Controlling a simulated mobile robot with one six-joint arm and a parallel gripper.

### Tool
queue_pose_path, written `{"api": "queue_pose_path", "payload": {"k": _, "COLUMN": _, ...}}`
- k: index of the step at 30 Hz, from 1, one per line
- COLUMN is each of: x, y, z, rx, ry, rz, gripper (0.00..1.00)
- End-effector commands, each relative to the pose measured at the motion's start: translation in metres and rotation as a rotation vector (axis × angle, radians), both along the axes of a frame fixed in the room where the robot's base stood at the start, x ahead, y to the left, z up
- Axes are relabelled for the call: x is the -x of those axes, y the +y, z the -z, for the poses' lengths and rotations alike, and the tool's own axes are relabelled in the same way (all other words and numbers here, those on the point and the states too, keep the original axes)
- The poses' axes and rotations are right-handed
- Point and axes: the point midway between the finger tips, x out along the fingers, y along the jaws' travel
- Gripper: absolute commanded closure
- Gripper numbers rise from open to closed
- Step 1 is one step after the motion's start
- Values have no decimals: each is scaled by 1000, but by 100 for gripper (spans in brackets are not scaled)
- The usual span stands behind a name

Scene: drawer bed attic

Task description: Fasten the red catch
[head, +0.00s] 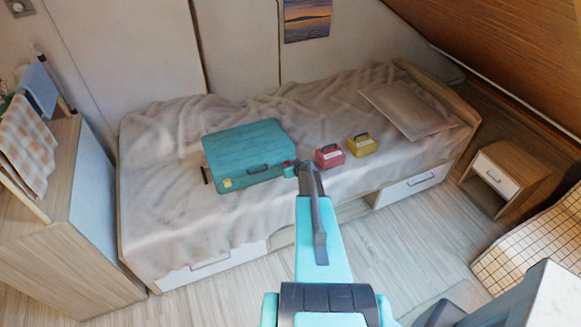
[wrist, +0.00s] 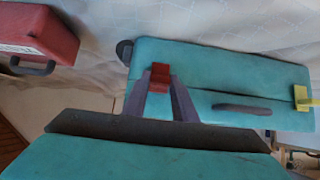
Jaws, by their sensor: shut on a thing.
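A teal suitcase (head: 248,148) lies flat on the bed with its lid down. Its dark handle (head: 257,168) is on the front side, and the wrist view shows that handle (wrist: 242,108) too. The red catch (head: 288,163) is at the right end of the front side. The yellow catch (head: 227,183) is at the left end; in the wrist view the yellow catch (wrist: 302,98) is at the right edge. My gripper (wrist: 160,88) is shut on the red catch (wrist: 159,73), its fingers on either side. The fingers partly hide the catch, and its exact angle is unclear.
A small red box (head: 329,156) and a small yellow box (head: 362,145) stand on the bed right of the suitcase. A pillow (head: 408,109) lies farther right. The bed's drawer (head: 410,186) is below. A cabinet (head: 62,205) stands at left and a nightstand (head: 501,176) at right.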

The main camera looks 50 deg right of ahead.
Motion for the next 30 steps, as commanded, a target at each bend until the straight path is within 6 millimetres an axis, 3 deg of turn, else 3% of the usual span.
{"api": "queue_pose_path", "payload": {"k": 2, "x": 1, "y": 3, "z": 4, "rx": -4, "ry": 4, "rz": -6, "gripper": 97}}
{"api": "queue_pose_path", "payload": {"k": 3, "x": 1, "y": 3, "z": 4, "rx": -4, "ry": 4, "rz": -6, "gripper": 72}}
{"api": "queue_pose_path", "payload": {"k": 6, "x": 1, "y": 2, "z": 3, "rx": -2, "ry": 3, "rz": -4, "gripper": 56}}
{"api": "queue_pose_path", "payload": {"k": 20, "x": 2, "y": 2, "z": -1, "rx": 0, "ry": 1, "rz": -1, "gripper": 56}}
{"api": "queue_pose_path", "payload": {"k": 30, "x": 18, "y": 9, "z": -14, "rx": 0, "ry": 1, "rz": -3, "gripper": 56}}
